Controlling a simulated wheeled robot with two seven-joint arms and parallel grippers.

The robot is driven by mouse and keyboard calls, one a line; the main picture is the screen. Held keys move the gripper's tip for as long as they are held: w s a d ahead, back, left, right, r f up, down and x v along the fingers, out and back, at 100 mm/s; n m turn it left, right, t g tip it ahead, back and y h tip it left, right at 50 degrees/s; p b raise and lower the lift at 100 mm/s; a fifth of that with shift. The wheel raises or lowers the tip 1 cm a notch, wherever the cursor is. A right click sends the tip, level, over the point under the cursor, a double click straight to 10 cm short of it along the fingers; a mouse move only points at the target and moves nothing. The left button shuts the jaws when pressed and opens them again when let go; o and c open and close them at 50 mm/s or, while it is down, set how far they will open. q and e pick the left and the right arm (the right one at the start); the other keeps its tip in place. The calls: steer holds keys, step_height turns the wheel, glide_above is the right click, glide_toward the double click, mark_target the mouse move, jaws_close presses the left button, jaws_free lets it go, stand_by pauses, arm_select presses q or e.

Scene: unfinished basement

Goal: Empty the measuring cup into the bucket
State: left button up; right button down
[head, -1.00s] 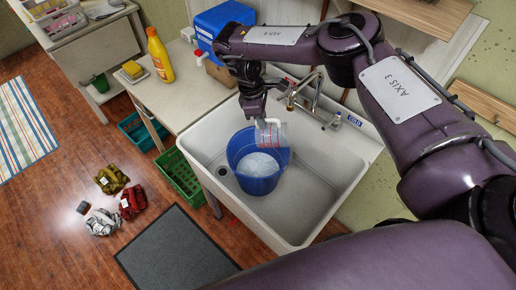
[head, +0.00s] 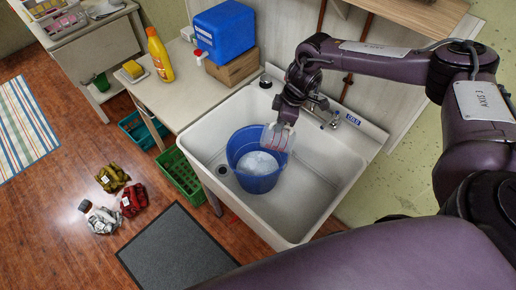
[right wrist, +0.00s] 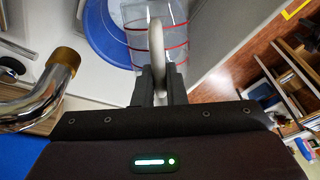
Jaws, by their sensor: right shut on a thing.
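The blue bucket (head: 240,178) stands in the sink basin, with pale, whitish contents (head: 258,162) inside. My right gripper (head: 283,121) is shut on the handle of the clear measuring cup (head: 276,139), which has red lines. The cup is at the bucket's far right rim, above the opening, and looks tilted. In the right wrist view, the gripper (right wrist: 158,78) has the pale handle between its fingers, the cup (right wrist: 170,35) is beyond it, and the bucket (right wrist: 103,38) shows behind. I cannot tell what is left in the cup. My left gripper is out of view.
The white sink (head: 310,205) surrounds the bucket. Its metal faucet (head: 325,112) is close to my right gripper and also shows in the right wrist view (right wrist: 45,90). A side table (head: 165,98) holds a yellow bottle (head: 160,58), a sponge and a blue container (head: 225,32).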

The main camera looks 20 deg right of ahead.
mark_target(292, 134)
steer(key=shift+s+d+f+t+y, duration=0.2)
steer(key=shift+s+d+t+y, duration=0.1)
steer(key=shift+d+y, duration=0.15)
steer(key=shift+s+d+f+t+y+b, duration=0.1)
steer(key=shift+s+d+t+y+b, duration=0.35)
steer(key=shift+d+t+y+b, duration=0.4)
steer(key=shift+s+d+y+b, duration=0.2)
steer(key=shift+y+b, duration=0.15)
steer(key=shift+y, duration=0.15)
steer(key=shift+d+r, duration=0.15)
steer(key=shift+r, duration=0.05)
steer(key=f+t+y+b, duration=0.1)
steer(key=y+b, duration=0.1)
steer(key=b, duration=0.2)
steer(key=s+d+f+t+y+b, duration=0.1)
steer(key=y+b, duration=0.1)
steer(key=b, duration=0.2)
steer(key=d+f+t+y+b, duration=0.1)
steer(key=f+y+b, duration=0.1)
steer(key=b, duration=0.2)
steer(key=shift+s+d+t+y+b, duration=0.1)
steer(key=shift+s+t+y+b, duration=0.2)
steer(key=shift+t, duration=0.05)
steer(key=shift+d+f+t+y+b, duration=0.1)
steer(key=shift+f+t+y+b, duration=0.2)
steer(key=shift+y+b, duration=0.2)
steer(key=shift+d+r, duration=0.1)
steer(key=shift+r, duration=0.1)
